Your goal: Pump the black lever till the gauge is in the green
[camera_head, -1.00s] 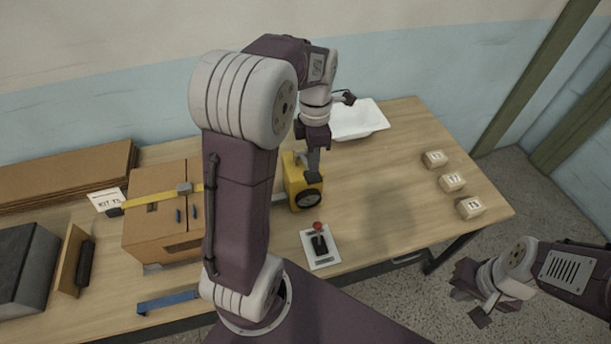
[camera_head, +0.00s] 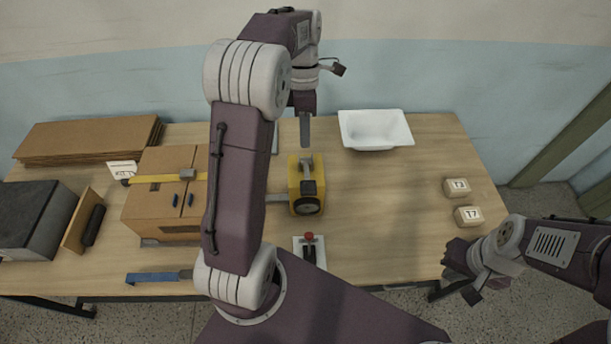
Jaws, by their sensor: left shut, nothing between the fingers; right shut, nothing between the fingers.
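A yellow unit (camera_head: 294,176) stands on the table with a grey part on its top. A dark round dial (camera_head: 307,206), seemingly the gauge, is on its front; its reading is too small to tell. In front of it, a white plate (camera_head: 298,243) carries a short black lever (camera_head: 310,256) and a red knob (camera_head: 309,236). My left gripper (camera_head: 305,143) is shut and empty, pointing down at or just above the yellow unit's top; I cannot tell whether they touch. My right gripper (camera_head: 462,286) is shut and empty near the table's front right edge, away from the lever.
A white basin (camera_head: 375,146) is at the back. Labelled blocks (camera_head: 457,188) sit at the right. A cardboard box (camera_head: 150,208), flat cardboard (camera_head: 85,138), a dark grey block (camera_head: 33,215) and a blue bar (camera_head: 158,277) lie left.

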